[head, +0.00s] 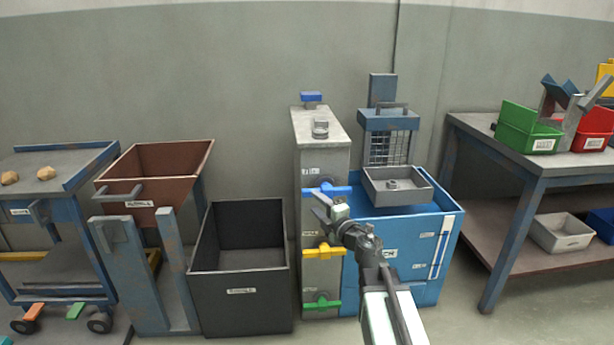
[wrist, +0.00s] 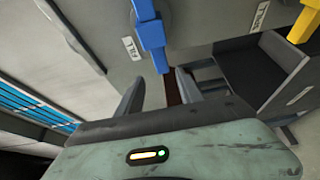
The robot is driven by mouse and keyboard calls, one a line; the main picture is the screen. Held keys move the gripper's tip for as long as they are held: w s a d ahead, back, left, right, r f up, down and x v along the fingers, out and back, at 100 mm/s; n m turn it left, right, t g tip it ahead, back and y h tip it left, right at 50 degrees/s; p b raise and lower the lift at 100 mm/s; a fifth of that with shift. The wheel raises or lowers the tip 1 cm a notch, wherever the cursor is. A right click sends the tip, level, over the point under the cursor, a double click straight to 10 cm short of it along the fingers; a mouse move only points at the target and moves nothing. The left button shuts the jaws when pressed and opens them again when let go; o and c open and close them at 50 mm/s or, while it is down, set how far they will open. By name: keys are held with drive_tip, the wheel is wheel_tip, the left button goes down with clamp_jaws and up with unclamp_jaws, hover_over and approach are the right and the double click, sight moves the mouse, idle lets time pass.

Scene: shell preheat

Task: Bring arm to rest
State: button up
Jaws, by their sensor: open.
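My arm reaches up from the bottom of the head view. My gripper (head: 326,208) is open in front of the upper part of a grey valve cabinet (head: 322,150), just below a blue handle (head: 335,190). In the wrist view the fingers of my gripper (wrist: 158,88) are apart with nothing held between them. The blue handle (wrist: 150,32) shows just beyond the fingertips, beside a label reading FILL (wrist: 130,48). I cannot tell whether a finger touches it.
A yellow handle (head: 322,251) and a green handle (head: 322,305) sit lower on the cabinet. A blue unit with a grey tray (head: 425,197) stands right of it. A black bin (head: 240,312) is at left, a workbench (head: 500,160) at right. Floor is free at front right.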

drive_tip(key=d+m+h, duration=0.1)
drive_tip(key=m, duration=0.1)
drive_tip(key=d+r+m+t+h, duration=0.1)
drive_tip(key=d+m+h, duration=0.1)
drive_tip(key=w+d+m+t+h, duration=0.1)
drive_tip(key=m, duration=0.1)
drive_tip(key=shift+d+r, duration=0.15)
drive_tip(key=shift+r, duration=0.05)
drive_tip(key=d+m+h, duration=0.1)
drive_tip(key=m, duration=0.1)
drive_tip(key=d+f+m+h, duration=0.1)
drive_tip(key=d+m+h, duration=0.1)
drive_tip(key=shift+d+f+h, duration=0.15)
drive_tip(key=shift+d+h, duration=0.1)
drive_tip(key=shift+h, duration=0.05)
drive_tip(key=s+d+f+m+g+h, duration=0.25)
drive_tip(key=s+f+m+g, duration=0.3)
drive_tip(key=f, duration=0.35)
drive_tip(key=s+d+f+m+g+h, duration=0.1)
drive_tip(key=s+d+f+m+g, duration=0.2)
drive_tip(key=s+f+m+g, duration=0.45)
drive_tip(key=s+a+f+g+y, duration=0.45)
drive_tip(key=s+a+f, duration=0.3)
drive_tip(key=s, duration=0.35)
wheel_tip(320, 180, up, 38)
drive_tip(key=s+h+p, duration=0.1)
drive_tip(key=p, duration=3.7)
drive_tip(key=shift+s+g, duration=0.4)
drive_tip(key=shift+g, duration=0.05)
